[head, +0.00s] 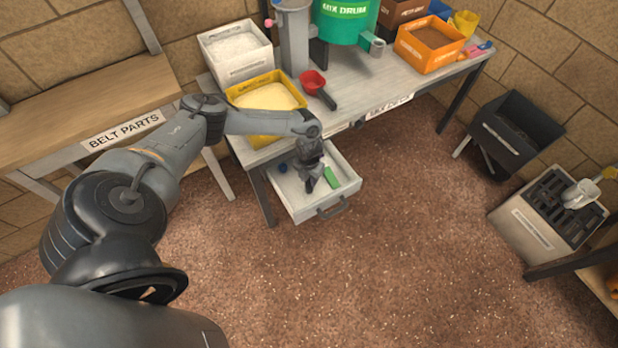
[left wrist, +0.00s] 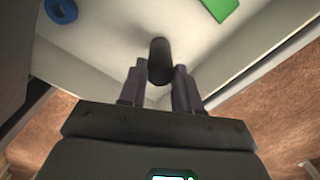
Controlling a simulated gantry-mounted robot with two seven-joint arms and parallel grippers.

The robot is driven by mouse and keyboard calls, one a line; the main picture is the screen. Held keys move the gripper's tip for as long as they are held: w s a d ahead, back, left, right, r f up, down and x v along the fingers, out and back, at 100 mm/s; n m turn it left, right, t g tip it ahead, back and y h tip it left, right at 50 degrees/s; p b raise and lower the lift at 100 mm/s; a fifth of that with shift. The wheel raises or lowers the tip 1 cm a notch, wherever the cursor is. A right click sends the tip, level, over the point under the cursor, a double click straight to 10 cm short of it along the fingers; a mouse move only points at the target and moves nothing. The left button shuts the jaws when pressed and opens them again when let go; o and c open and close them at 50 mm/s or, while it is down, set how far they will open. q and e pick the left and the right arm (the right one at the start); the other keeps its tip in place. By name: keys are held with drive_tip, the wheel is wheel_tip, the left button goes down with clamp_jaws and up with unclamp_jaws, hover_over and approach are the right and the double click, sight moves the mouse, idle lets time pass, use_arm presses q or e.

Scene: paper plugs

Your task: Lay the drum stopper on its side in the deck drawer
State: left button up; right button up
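The deck drawer (head: 332,211) is pulled open under the workbench in the head view; its light inner wall (left wrist: 85,68) also shows in the left wrist view. My left gripper (head: 310,184) points down into the drawer. In the left wrist view its fingers (left wrist: 160,72) stand on both sides of a dark, rounded cylinder, the drum stopper (left wrist: 160,58), and look shut on it. The stopper's long side runs roughly along the fingers. Whether it touches the drawer floor is unclear. My right gripper is not in view.
A green block (head: 332,177) and a blue ring (left wrist: 61,10) lie in the drawer. On the bench are a yellow tray (head: 245,98), a red scoop (head: 315,84) and the green mix drum (head: 343,22). The floor before the drawer is clear.

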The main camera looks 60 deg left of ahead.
use_arm(q)
drive_tip(key=o, duration=0.4)
drive_tip(key=shift+o, duration=0.2)
